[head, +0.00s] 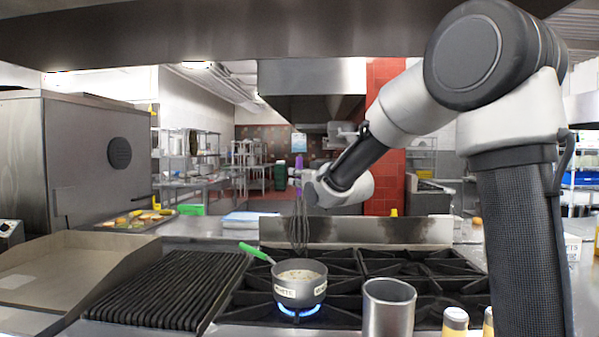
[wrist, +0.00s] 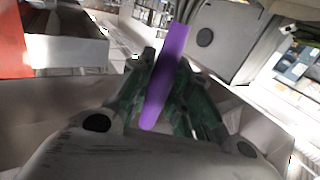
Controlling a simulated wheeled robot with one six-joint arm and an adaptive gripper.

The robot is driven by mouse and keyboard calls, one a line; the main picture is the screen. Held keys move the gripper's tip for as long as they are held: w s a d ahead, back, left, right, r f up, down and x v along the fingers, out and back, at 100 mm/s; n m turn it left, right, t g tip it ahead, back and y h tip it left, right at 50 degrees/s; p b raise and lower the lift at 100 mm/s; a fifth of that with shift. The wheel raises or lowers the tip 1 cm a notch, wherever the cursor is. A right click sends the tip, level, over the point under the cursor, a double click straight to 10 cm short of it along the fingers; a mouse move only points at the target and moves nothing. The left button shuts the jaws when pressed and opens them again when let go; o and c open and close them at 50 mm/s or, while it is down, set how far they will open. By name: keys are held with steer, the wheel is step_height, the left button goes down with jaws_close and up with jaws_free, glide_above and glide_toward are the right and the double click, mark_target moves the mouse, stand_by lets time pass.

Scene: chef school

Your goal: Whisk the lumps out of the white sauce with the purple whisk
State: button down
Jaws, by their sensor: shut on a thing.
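The purple whisk shows its dark wire head (head: 299,228) hanging down in the head view, and its purple handle (wrist: 165,75) shows in the wrist view. My gripper (head: 306,187) is shut on the handle, which stands between the two fingers (wrist: 168,92). A small grey saucepan (head: 300,291) with a green handle (head: 256,252) and a label starting "WHITE" sits on a lit burner. Pale sauce (head: 300,275) with darker specks or lumps shows inside it. The wire tips end just above the pan's rim in the picture, apart from the sauce; their exact depth is unclear.
A black-grated stove (head: 420,280) surrounds the pan, with a blue flame (head: 299,311) beneath it. A ribbed griddle (head: 172,290) lies left. A low steel back ledge (head: 357,232) runs behind the burners.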

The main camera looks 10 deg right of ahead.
mark_target(302, 210)
steer(key=shift+f, duration=5)
steer(key=shift+s+d, duration=0.1)
steer(key=shift+d, duration=0.1)
